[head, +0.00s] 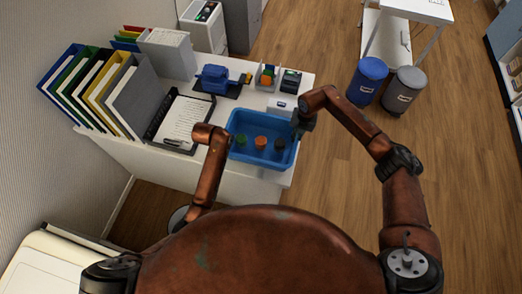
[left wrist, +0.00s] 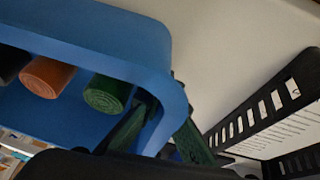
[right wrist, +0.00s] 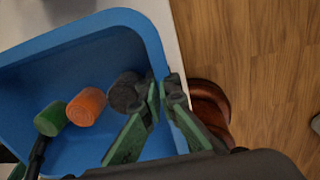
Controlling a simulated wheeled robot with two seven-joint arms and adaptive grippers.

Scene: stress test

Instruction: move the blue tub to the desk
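The blue tub (head: 235,122) is at the front right of the white desk (head: 180,168); I cannot tell whether it rests on the top or is slightly above it. Inside lie a green cylinder (right wrist: 50,119), an orange one (right wrist: 86,106) and a dark grey one (right wrist: 122,92). My left gripper (left wrist: 168,105) is closed on the tub's left wall, one finger inside and one outside. My right gripper (right wrist: 163,88) is closed on the right wall in the same way. In the head view, my arms mostly hide both sets of fingers.
A blue device (head: 216,78) and small holders (head: 267,76) stand behind the tub. Two bins (head: 367,82) stand on the floor at right. Open wooden floor lies right of the desk.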

